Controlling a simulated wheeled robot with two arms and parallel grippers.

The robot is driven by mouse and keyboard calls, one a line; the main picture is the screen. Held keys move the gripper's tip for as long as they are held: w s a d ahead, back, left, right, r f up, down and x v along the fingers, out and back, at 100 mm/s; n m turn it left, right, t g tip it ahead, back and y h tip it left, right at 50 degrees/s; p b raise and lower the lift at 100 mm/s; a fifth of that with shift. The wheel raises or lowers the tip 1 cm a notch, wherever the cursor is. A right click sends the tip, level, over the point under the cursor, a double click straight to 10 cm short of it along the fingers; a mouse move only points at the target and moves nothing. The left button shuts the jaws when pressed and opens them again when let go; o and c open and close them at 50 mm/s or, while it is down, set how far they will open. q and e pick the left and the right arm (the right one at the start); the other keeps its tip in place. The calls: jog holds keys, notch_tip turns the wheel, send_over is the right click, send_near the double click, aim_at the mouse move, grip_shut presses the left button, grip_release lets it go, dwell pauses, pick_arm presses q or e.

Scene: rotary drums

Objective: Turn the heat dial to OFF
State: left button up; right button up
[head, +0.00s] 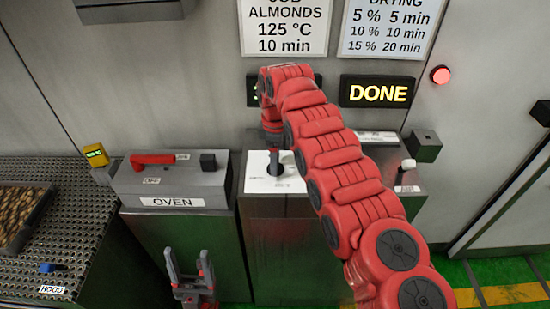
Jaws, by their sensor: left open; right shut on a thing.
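The heat dial (275,167) appears as a dark knob on a white plate (258,184) on top of a grey cabinet at the middle. My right gripper (273,147) points down on it and is shut on it; the fingertips are small and partly hidden by my red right arm. The plate's markings are too small to read, so I cannot tell the dial's setting. My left gripper (189,272) is open and empty, pointing up in front of the OVEN cabinet, low in the picture.
The OVEN box (172,185) with a red lever (153,159) stands left of the dial. A perforated table (75,225) with a tray of almonds (20,215) is at far left. A lit DONE sign (378,92) and a red lamp (440,75) are on the wall.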

jog(key=shift+r+n, duration=0.1)
jog(key=shift+n, duration=0.6)
jog(key=o, duration=1.3)
jog(key=shift+r, duration=0.35)
notch_tip(320, 180, up, 2)
jog(key=shift+a+r, duration=0.15)
jog(key=shift+r, duration=0.1)
notch_tip(320, 180, up, 14)
jog(key=p, duration=1.4)
jog(key=shift+d, duration=0.2)
